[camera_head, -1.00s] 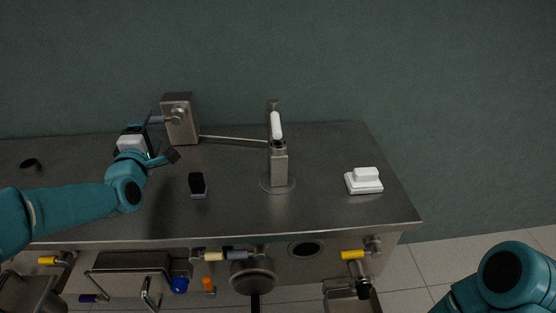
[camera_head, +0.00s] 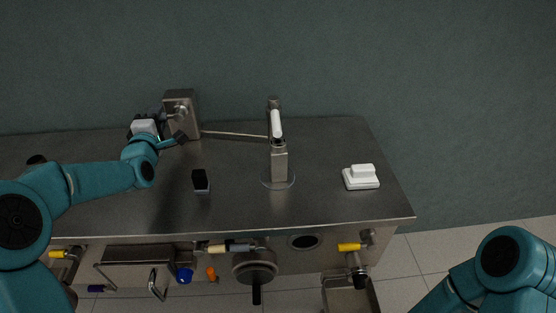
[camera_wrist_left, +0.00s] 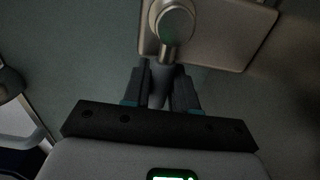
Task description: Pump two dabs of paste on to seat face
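A grey metal box-shaped dispenser (camera_head: 182,100) with a round knob-like front part (camera_head: 180,112) stands at the back left of the bench. My left gripper (camera_head: 172,124) is at its front. In the left wrist view, the dispenser's round part (camera_wrist_left: 174,22) is just past the fingertips, and a grey rod (camera_wrist_left: 160,82) lies between the two dark fingers (camera_wrist_left: 160,88). The fingers are close on both sides of the rod; whether they press on it is not clear. No paste is visible. I cannot pick out the seat face. My right gripper is out of view.
A metal post with a white-topped arm (camera_head: 278,150) stands mid-bench on a round base. A thin rod runs from the dispenser towards it. A small black block (camera_head: 200,180) and a white stepped block (camera_head: 361,177) lie on the bench (camera_head: 330,145). Valves and handles line the front.

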